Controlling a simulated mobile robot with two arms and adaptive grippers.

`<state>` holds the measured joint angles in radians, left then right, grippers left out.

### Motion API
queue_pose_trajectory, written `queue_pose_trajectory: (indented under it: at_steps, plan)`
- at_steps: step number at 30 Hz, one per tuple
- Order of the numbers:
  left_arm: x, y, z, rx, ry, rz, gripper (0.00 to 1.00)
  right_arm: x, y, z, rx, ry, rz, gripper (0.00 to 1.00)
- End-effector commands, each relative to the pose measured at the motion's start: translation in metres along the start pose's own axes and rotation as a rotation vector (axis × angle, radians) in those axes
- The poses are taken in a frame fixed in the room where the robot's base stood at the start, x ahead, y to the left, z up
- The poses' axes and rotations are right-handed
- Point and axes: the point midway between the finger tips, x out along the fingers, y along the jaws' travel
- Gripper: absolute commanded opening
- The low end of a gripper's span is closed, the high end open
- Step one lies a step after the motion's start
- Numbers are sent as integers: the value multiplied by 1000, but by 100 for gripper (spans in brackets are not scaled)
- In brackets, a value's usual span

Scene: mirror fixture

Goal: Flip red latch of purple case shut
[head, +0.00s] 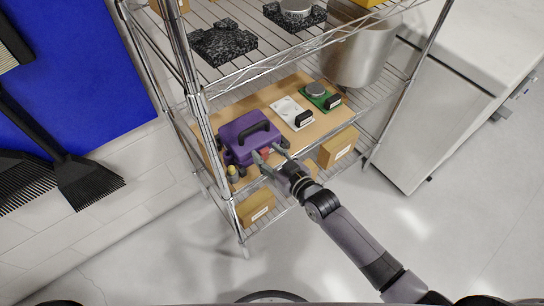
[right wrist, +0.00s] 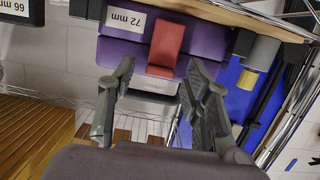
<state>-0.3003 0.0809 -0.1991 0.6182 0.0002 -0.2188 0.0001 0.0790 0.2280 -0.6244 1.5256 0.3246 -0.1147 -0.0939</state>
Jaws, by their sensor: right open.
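The purple case (head: 240,129) with a dark top handle sits on the wooden board of the shelf's middle level. Its red latch (right wrist: 167,48) shows in the right wrist view, on the case front beside a "72 mm" label (right wrist: 125,20). In the head view the latch is small and partly hidden by my gripper. I cannot tell for sure whether the latch is open or shut. My right gripper (head: 271,155) is open and empty in front of the case. In the right wrist view its fingertips (right wrist: 160,68) are spread to either side of the latch. My left gripper is not in view.
A white device (head: 290,111) and a green device (head: 322,95) stand right of the case. A yellow-topped dark cylinder (head: 233,173) stands near its left front. Metal posts (head: 210,140) frame the shelf, and cardboard boxes (head: 338,147) sit below.

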Motion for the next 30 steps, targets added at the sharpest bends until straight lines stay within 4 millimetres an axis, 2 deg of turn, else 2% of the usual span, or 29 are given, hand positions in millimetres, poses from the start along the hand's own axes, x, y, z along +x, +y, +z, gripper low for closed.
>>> queue_pose_trajectory:
  at_steps: [5, 12, 18, 24, 30]
  plan:
    - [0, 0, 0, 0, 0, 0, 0, -18, 0, 2, 0, -3, 0, 45]
    - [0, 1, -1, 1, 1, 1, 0, -70, 0, 2, -1, -4, 0, 45]
    - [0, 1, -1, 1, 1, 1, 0, -104, 0, 1, -1, -3, 0, 45]
    - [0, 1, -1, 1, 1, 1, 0, -119, 0, 1, -1, -2, 0, 45]
    - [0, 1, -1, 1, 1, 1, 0, -120, 0, 0, 0, 0, 0, 45]
